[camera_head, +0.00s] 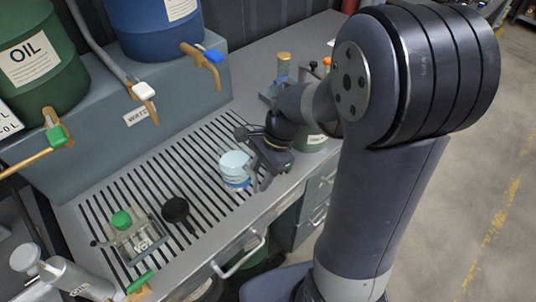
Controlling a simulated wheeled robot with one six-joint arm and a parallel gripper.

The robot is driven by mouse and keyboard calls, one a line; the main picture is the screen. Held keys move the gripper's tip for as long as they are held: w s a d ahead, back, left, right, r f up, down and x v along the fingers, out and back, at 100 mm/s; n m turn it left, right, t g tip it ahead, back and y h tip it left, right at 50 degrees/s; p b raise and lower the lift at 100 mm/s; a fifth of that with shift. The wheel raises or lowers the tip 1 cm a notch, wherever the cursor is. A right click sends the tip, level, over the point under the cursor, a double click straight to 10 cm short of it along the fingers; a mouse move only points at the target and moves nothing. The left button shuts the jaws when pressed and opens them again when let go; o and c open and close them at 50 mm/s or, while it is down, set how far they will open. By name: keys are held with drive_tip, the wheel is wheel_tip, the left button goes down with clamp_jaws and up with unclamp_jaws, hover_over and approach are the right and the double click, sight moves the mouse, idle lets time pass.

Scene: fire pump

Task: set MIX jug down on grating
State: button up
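A small clear jug with a pale blue tint (235,167) is at the right part of the slotted grating (150,190). I take it for the MIX jug, but no name can be read on it. It looks upright; whether its base touches the grating is unclear. My gripper (256,168) is at the jug's right side, its dark fingers close against it. The fingers partly overlap the jug, so whether they grip it or are apart from it cannot be told.
Green OIL drum (36,55) and blue drum (155,22) stand behind, their taps overhanging. A clear green-capped container (130,235) and a black round item (176,210) sit on the grating's left. Bottles (283,68) stand at the back right. Mid-grating is clear.

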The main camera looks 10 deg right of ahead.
drive_tip(key=v, duration=0.9)
drive_tip(key=shift+r, duration=0.4)
drive_tip(key=shift+d, duration=0.15)
